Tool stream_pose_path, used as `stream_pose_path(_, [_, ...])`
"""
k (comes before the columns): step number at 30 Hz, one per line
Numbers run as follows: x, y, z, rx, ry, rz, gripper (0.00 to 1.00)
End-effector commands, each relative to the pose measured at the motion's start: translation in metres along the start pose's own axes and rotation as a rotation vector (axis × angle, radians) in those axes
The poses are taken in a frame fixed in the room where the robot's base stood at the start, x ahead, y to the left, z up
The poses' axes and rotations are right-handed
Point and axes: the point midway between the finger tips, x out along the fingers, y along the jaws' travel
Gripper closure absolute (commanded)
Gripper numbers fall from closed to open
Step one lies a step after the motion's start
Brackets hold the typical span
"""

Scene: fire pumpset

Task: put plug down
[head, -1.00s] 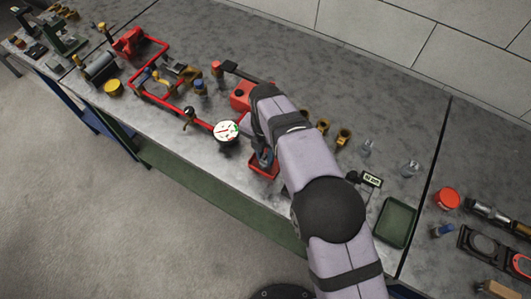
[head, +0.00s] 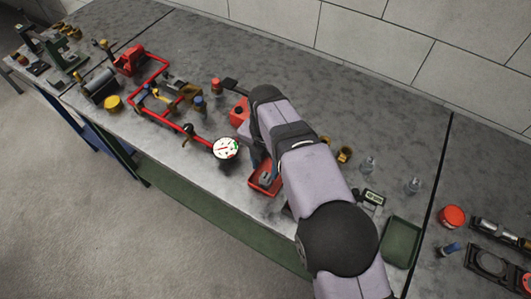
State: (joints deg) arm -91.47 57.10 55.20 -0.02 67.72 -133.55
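My arm reaches over the workbench, and my gripper is hidden behind its links. I cannot see whether it holds the plug, and no plug can be made out for certain. A small red tray (head: 256,187) lies by the bench's front edge, partly covered by my arm. A dark blue-grey item (head: 265,178) shows in or above it, too small to identify. A red pipe assembly (head: 172,122) lies left of my arm, with a round white-faced gauge (head: 225,148) at its near end.
Brass cups (head: 345,155), clear bottles (head: 368,165) and a small display device (head: 373,197) stand right of my arm. A green tray (head: 401,243) lies near the front edge. A red round container (head: 452,216) stands farther right. The rear of the bench is largely bare.

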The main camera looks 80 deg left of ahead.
Motion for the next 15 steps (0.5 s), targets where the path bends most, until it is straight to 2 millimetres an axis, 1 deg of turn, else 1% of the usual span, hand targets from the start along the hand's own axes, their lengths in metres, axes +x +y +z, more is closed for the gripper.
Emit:
stream_pose_path(3, [-0.02,0.001,0.001,0.0,-0.004,0.004,0.61])
stream_pose_path(9, [-0.054,0.001,0.001,0.0,-0.003,0.003,0.61])
stream_pose_path(12, [-0.066,0.001,0.001,0.0,-0.002,0.002,0.61])
stream_pose_path(15, [-0.074,0.0,0.0,0.0,-0.001,0.001,0.61])
